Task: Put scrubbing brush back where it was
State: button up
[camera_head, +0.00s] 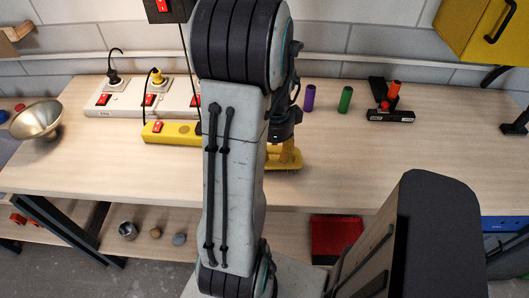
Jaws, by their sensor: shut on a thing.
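The scrubbing brush (291,158) shows in the head view as a yellow-orange piece low over the light wooden workbench (400,155), near the middle. My arm hides its left part. My gripper (286,139) is dark, points down and is shut on the brush from above. The fingertips are largely hidden. I cannot tell whether the brush touches the bench top.
A purple cylinder (309,98) and a green cylinder (345,99) stand behind to the right, near a black tool with a red cylinder (394,90). White power strips (125,100), a yellow strip (172,132) and a metal bowl (37,120) are left. The front right bench is clear.

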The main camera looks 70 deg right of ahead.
jog(key=shift+s+f, duration=0.1)
jog(key=shift+f, duration=0.05)
jog(key=shift+f, duration=0.1)
jog(key=o, duration=1.2)
jog(key=shift+c, duration=0.2)
notch_tip(320, 180, up, 12)
jog(key=b, duration=0.3)
jog(key=shift+a, duration=0.25)
